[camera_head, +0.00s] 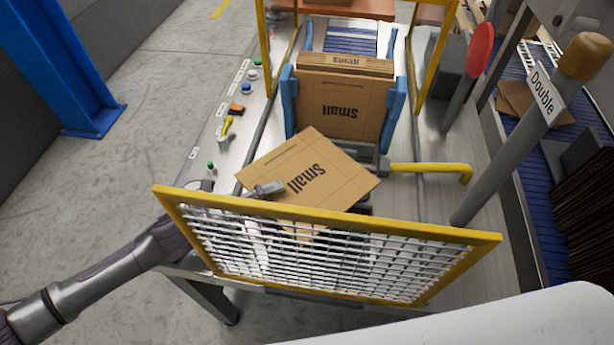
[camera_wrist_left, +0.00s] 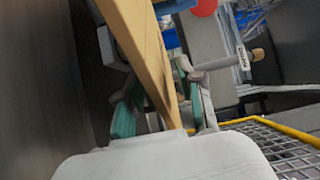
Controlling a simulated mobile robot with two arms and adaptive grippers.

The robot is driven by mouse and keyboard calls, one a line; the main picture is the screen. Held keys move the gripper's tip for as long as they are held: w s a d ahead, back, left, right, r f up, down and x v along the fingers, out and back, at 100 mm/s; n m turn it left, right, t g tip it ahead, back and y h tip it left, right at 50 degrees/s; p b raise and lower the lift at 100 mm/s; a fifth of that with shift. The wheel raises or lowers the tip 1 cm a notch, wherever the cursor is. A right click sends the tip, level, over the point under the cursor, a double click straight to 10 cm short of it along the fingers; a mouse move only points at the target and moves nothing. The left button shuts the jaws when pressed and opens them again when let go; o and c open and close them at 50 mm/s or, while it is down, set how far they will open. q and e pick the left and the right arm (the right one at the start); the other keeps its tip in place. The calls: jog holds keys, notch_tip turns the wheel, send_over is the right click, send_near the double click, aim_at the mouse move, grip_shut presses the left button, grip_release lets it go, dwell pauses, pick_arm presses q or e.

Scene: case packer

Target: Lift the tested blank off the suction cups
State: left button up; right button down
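The blank, a flat brown cardboard sheet printed "Small" (camera_head: 325,172), lies tilted in the middle of the machine in the head view. A dark part shows under its right edge; the suction cups are hidden beneath it. My left gripper (camera_head: 268,189) is at the blank's near left edge, with one finger over the top face. In the left wrist view the cardboard (camera_wrist_left: 148,45) runs between the two fingers of my left gripper (camera_wrist_left: 160,88), which lean in on both sides of it and appear shut on it. My right gripper is not in view.
A yellow-framed mesh guard (camera_head: 330,250) stands in front of the blank, close to my left arm. Upright "Small" blanks (camera_head: 340,105) stand in a blue-sided magazine behind. A yellow handle (camera_head: 430,169) and a grey "Double" post (camera_head: 505,150) stand to the right. Buttons line the left panel.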

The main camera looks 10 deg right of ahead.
pick_arm(q)
grip_shut()
dwell(0.4)
